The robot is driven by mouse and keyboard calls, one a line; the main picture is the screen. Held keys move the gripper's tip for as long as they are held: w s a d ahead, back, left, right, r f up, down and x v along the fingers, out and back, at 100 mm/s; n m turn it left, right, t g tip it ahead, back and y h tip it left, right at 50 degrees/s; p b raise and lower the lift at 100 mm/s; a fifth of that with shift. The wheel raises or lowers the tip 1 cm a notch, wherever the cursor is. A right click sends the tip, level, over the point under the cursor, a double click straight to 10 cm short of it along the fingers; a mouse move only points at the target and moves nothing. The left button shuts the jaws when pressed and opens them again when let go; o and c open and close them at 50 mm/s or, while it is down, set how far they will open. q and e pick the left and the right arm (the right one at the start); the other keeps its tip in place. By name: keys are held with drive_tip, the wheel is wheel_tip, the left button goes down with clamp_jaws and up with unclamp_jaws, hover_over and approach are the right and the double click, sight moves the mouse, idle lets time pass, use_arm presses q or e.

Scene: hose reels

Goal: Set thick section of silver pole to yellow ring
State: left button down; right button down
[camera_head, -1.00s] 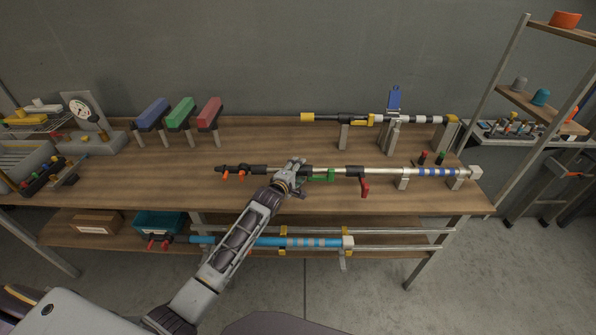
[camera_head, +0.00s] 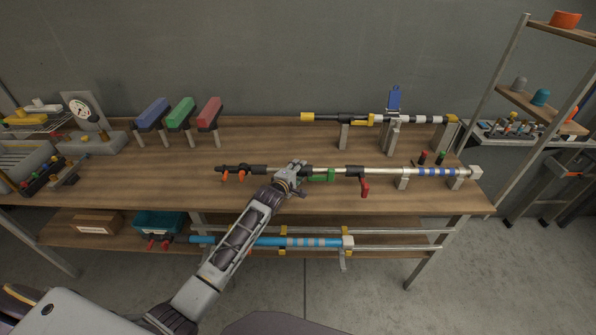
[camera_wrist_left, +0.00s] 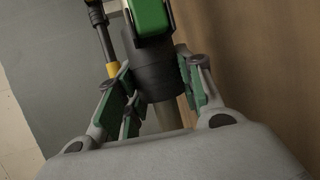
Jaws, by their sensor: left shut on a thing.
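The silver pole (camera_head: 408,170) lies along the front of the bench, with dark fittings at its left end and blue and pale bands (camera_head: 436,171) at its right. A black collar with a green lever (camera_head: 322,175) sits mid-pole, and a black collar with a red lever (camera_head: 364,186) is farther right. My left gripper (camera_head: 291,172) is at the green-lever collar. In the left wrist view its fingers (camera_wrist_left: 160,88) are shut around the black collar (camera_wrist_left: 157,70), below the green part (camera_wrist_left: 150,17). I cannot make out a yellow ring on this pole. My right gripper is not in view.
Behind lies another pole with a yellow tip (camera_head: 307,117), held on stands with a blue clamp (camera_head: 394,99). Blue, green and red blocks (camera_head: 209,113) stand at back left. A blue pole (camera_head: 266,241) lies on the lower shelf. Bare bench lies left of the silver pole.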

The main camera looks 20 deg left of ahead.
sight(255, 172)
use_arm(q)
drive_tip(key=shift+s+a, duration=0.2)
drive_tip(key=shift+a, duration=0.35)
drive_tip(key=s+a+p, duration=0.1)
drive_tip(key=a, duration=0.3)
drive_tip(key=s+a+p, duration=0.1)
drive_tip(key=a, duration=0.3)
drive_tip(key=s+a+p, duration=0.1)
drive_tip(key=a, duration=0.2)
drive_tip(key=shift+s+a+f, duration=0.2)
drive_tip(key=shift+a, duration=0.2)
drive_tip(key=shift+s+a, duration=0.25)
drive_tip(key=shift+a, duration=0.55)
drive_tip(key=c, duration=0.9)
unclamp_jaws()
drive_tip(key=shift+r, duration=0.15)
drive_tip(key=shift+s, duration=0.1)
